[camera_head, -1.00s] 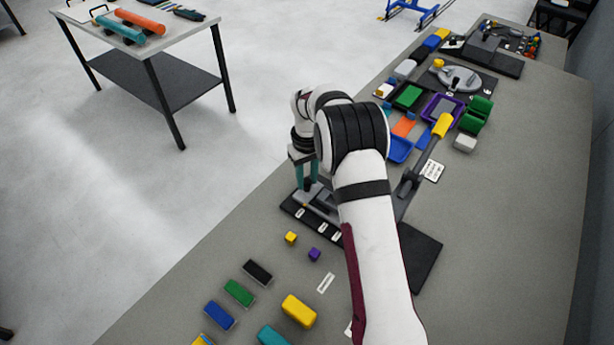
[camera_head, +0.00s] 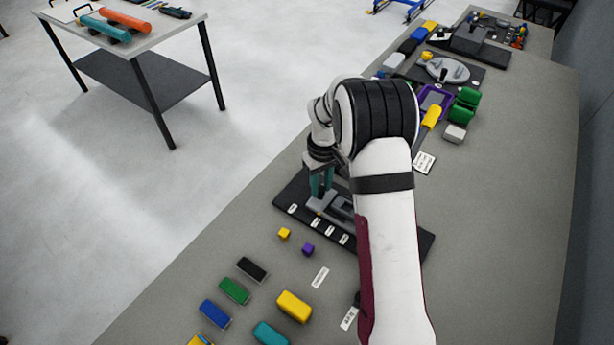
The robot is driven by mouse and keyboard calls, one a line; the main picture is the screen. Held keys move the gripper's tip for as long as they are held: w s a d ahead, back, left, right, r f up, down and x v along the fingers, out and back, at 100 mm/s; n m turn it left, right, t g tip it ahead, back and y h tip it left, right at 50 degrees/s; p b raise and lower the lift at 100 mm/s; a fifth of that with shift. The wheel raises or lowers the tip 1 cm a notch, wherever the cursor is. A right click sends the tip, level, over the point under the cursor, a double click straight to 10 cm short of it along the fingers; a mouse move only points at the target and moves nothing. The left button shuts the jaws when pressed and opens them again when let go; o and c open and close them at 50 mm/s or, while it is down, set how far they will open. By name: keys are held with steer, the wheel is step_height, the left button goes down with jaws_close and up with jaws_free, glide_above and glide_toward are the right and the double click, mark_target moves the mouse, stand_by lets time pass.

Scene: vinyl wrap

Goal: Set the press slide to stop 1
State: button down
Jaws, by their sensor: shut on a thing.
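The press has a dark base plate (camera_head: 290,190) with several white stop labels along its near edge. Their print is too small to read. The grey slide (camera_head: 326,207) sits on the base, near the second label from the left (camera_head: 315,222). My gripper (camera_head: 320,194), with teal fingers pointing down, is shut on the slide, though the exact contact is hard to see.
A yellow cube (camera_head: 284,233) and a purple cube (camera_head: 308,249) lie in front of the press. Several coloured blocks, including a yellow one (camera_head: 294,307), lie nearer. A purple tray (camera_head: 448,92) and green pieces (camera_head: 464,104) stand behind. The right side of the bench is clear.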

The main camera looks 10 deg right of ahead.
steer(key=shift+s+d, duration=0.1)
steer(key=c, duration=0.6)
jaws_free()
step_height(320, 180, up, 16)
